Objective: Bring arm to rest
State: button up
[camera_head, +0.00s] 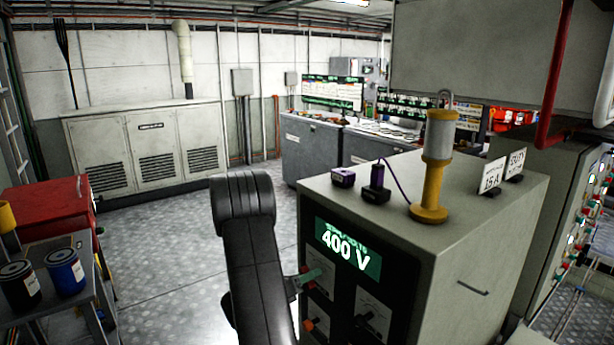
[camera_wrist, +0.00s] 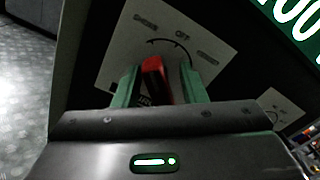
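My arm is stretched out to the cabinet (camera_head: 390,235) with the lit 400 V display (camera_head: 347,248). My gripper (camera_wrist: 162,82) has its two green fingers on either side of a red selector knob (camera_wrist: 155,78) on the cabinet's front. A gap shows between the knob and the right finger; the left finger is close to it, and I cannot tell whether it touches. The knob points up, tilted slightly left, below a plate (camera_wrist: 170,45) marked OFF. In the head view my gripper (camera_head: 308,277) is small at the cabinet's front left, partly hidden by my arm.
A yellow-and-grey cylinder (camera_head: 433,165) and small purple devices (camera_head: 376,185) stand on the cabinet's top. An orange knob (camera_head: 309,325) sits lower on the front. A red cabinet (camera_head: 45,205) and a bench with cans (camera_head: 63,272) are at left. The floor (camera_head: 165,265) between is clear.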

jog(key=m+b, duration=0.1)
jog(key=m, duration=0.1)
jog(key=m+b, duration=0.1)
jog(key=shift+s+d+f+m+b, duration=0.1)
jog(key=shift+f+m+b, duration=0.05)
jog(key=shift+m+b, duration=0.7)
jog(key=shift+m, duration=0.35)
jog(key=shift+r, duration=0.2)
jog(key=shift+s, duration=0.1)
